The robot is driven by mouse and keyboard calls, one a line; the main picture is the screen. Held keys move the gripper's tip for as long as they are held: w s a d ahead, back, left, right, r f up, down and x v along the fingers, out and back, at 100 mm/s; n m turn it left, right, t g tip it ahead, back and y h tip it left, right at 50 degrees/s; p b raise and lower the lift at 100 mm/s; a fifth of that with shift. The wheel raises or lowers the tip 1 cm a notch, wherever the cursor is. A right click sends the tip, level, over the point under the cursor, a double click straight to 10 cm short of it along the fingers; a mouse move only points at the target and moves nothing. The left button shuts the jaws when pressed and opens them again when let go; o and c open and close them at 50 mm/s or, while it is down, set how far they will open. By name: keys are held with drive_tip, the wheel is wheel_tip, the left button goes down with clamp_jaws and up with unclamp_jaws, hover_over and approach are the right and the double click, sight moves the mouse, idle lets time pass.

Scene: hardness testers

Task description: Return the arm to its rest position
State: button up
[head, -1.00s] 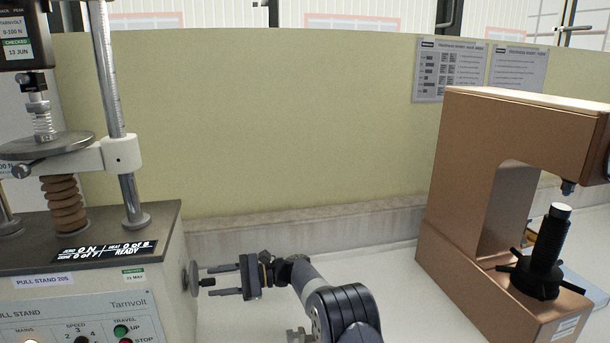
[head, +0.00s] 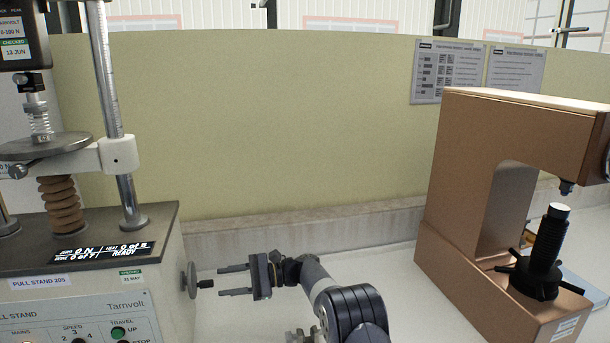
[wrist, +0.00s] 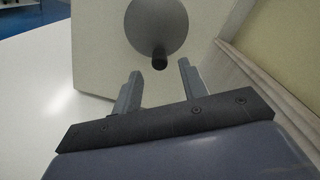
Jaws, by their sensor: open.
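My gripper (head: 234,280) is open and empty. In the head view it is low in the middle, above the white bench top, with its fingers pointing left at the pull stand's side. A round grey handwheel with a black knob (head: 205,284) sits on that side, a small gap beyond the fingertips. In the wrist view my gripper (wrist: 160,82) shows two spread fingers, with the handwheel (wrist: 158,25) and its knob ahead of them. Nothing is between the fingers.
The pull stand (head: 75,290) stands at the left, its display (head: 103,250) reading READY. A brown hardness tester (head: 465,190) with a black spindle stands at the right. A yellow-green partition (head: 270,120) closes off the back.

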sight(208, 281)
drive_tip(key=v, duration=0.6)
drive_tip(key=p+x, duration=0.1)
drive_tip(key=x, duration=1)
drive_tip(key=shift+s+a+r, duration=0.1)
drive_tip(key=shift+w+n, duration=0.25)
drive_tip(key=shift+n, duration=0.15)
drive_tip(key=shift+w+n, duration=0.1)
drive_tip(key=shift+n, duration=0.4)
drive_tip(key=shift+w+r+n+b, duration=0.15)
drive_tip(key=shift+r+n+b, duration=0.1)
drive_tip(key=shift+n, duration=0.55)
drive_tip(key=shift+w+r+n+b, duration=0.15)
drive_tip(key=shift+n+b, duration=0.05)
drive_tip(key=shift+n, duration=0.6)
